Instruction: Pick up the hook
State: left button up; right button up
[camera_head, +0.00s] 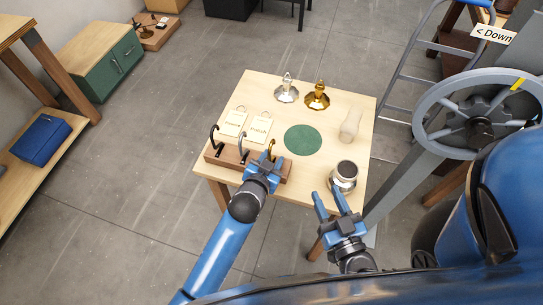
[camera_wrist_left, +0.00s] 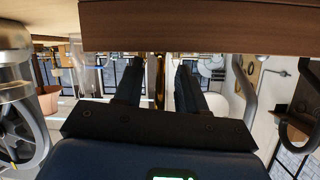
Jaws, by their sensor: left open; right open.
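A wooden rack (camera_head: 222,158) on the small table holds a black hook (camera_head: 214,135), a grey hook (camera_head: 242,142) and a brass hook (camera_head: 271,146) in a row. My left gripper (camera_head: 266,163) is at the rack's right end, by the brass hook. In the left wrist view, the open fingers of my left gripper (camera_wrist_left: 158,78) stand on either side of the brass hook (camera_wrist_left: 160,72), below the rack (camera_wrist_left: 200,28). Contact with it cannot be told. My right gripper (camera_head: 328,198) is open and empty at the table's front right.
On the table (camera_head: 350,93) are a green disc (camera_head: 303,140), a silver fitting (camera_head: 287,90), a gold fitting (camera_head: 317,96), a pale bottle-like piece (camera_head: 350,127) and two labelled tags. A dark-topped silver cup (camera_head: 344,175) stands close to my right gripper.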

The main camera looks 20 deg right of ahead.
pick_arm(q)
grip_shut()
jog(key=shift+r, duration=0.2)
dwell(0.3)
notch_tip(320, 180, up, 20)
jog(key=b, duration=0.1)
jog(key=shift+f, duration=0.15)
dwell(0.3)
